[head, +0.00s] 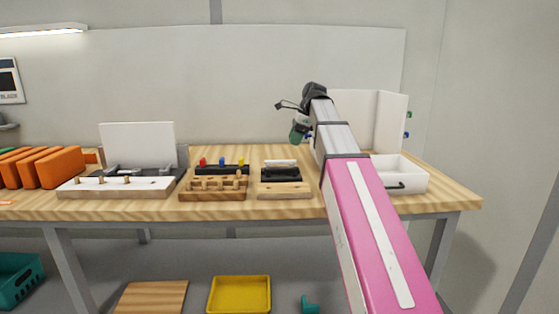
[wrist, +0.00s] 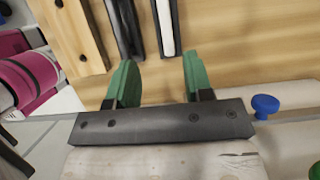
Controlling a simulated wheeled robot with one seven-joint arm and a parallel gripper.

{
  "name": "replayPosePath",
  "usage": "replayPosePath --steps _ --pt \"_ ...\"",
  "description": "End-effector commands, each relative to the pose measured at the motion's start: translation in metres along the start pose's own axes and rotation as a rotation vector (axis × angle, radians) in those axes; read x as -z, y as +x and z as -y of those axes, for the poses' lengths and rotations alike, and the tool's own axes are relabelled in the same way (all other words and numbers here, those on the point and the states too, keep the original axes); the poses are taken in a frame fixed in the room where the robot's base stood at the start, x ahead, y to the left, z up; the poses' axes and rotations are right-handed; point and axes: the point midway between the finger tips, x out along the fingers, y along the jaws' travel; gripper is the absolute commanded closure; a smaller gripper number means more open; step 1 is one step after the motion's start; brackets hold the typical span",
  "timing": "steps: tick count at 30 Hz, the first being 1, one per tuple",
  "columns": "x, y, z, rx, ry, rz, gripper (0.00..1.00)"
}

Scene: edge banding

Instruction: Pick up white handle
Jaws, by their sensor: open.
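A white bar (head: 280,162), which looks like the white handle, lies on a black block on a small wooden base in the middle of the bench. In the wrist view, a white strip (wrist: 164,28) between dark edges shows at the top, beyond my fingertips; it appears to be the same piece. My gripper (head: 298,132) is above the bench, up and to the right of the white bar in the head view. In the wrist view its two green fingers (wrist: 157,75) are spread apart, with only bare wood between them.
Left of the black block stands a wooden peg rack (head: 213,189) with red, blue and yellow knobs behind it. A white drawer-like box (head: 405,175) sits right of my arm. Several orange blocks (head: 60,167) stand far left. A yellow bin (head: 239,295) is below the bench.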

Motion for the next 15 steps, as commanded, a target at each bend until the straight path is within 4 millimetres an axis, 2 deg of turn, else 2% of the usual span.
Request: replayPosePath --steps 5,15 --pt "0.0 0.01 -0.001 -0.001 0.0 0.0 0.53" --pt "-0.001 0.054 0.0 0.0 0.0 -0.001 0.53"
